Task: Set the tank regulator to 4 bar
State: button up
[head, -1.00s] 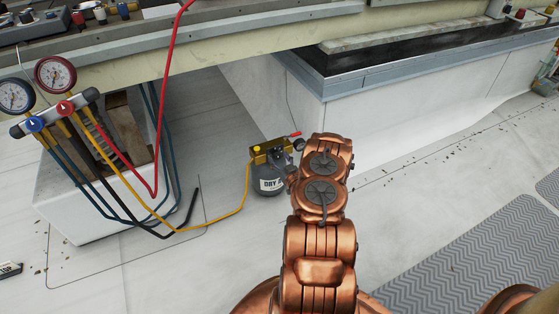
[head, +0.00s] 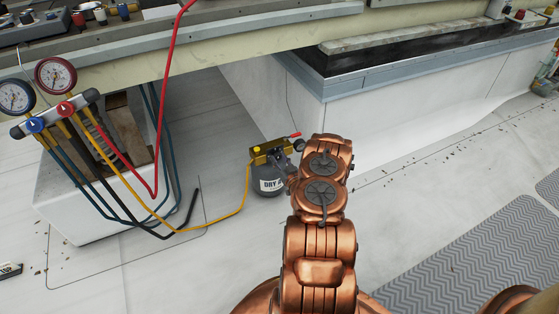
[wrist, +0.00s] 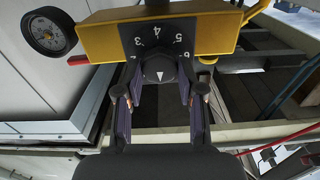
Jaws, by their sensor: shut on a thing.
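The grey tank (head: 268,187) with "DRY" lettering stands on the roof floor in the head view, with the yellow regulator block (head: 268,153) on top. In the wrist view the yellow block (wrist: 105,40) carries a dark scale plate with numerals including 3, 4 and 5. Below the plate is a black knob (wrist: 158,67) with a white arrow mark roughly in line with the 4; its exact reading is too small to tell. My gripper (wrist: 160,85) has a finger on each side of the knob and is shut on it.
A round gauge (wrist: 50,32) sits left of the block in the wrist view. A yellow hose (head: 243,205) runs from the tank to the manifold gauges (head: 55,75) at left. A white cooler wall (head: 375,115) stands behind.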

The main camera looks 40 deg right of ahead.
jog(key=m, duration=0.3)
jog(key=shift+m, duration=0.3)
jog(key=m, duration=0.4)
jog(key=shift+d+f+m, duration=0.1)
jog(key=shift+d+m, duration=0.05)
jog(key=shift+m, duration=0.15)
jog(key=m+b, duration=0.1)
jog(key=m, duration=0.3)
jog(key=shift+f+m, duration=0.1)
jog(key=shift+m, duration=0.2)
jog(key=m+b, duration=0.1)
jog(key=m, duration=0.3)
jog(key=shift+f, duration=0.1)
jog(key=m+b, duration=0.1)
jog(key=m, duration=0.4)
jog(key=shift+b, duration=0.4)
jog(key=m+b, duration=0.1)
jog(key=m, duration=0.3)
jog(key=shift+f+m+b, duration=0.1)
jog(key=shift+m+b, duration=0.2)
jog(key=m+b, duration=0.1)
jog(key=m, duration=0.3)
jog(key=shift+b, duration=0.35)
jog(key=m+b, duration=0.1)
jog(key=m, duration=0.3)
jog(key=shift+m+b, duration=0.3)
jog(key=shift+a, duration=0.2)
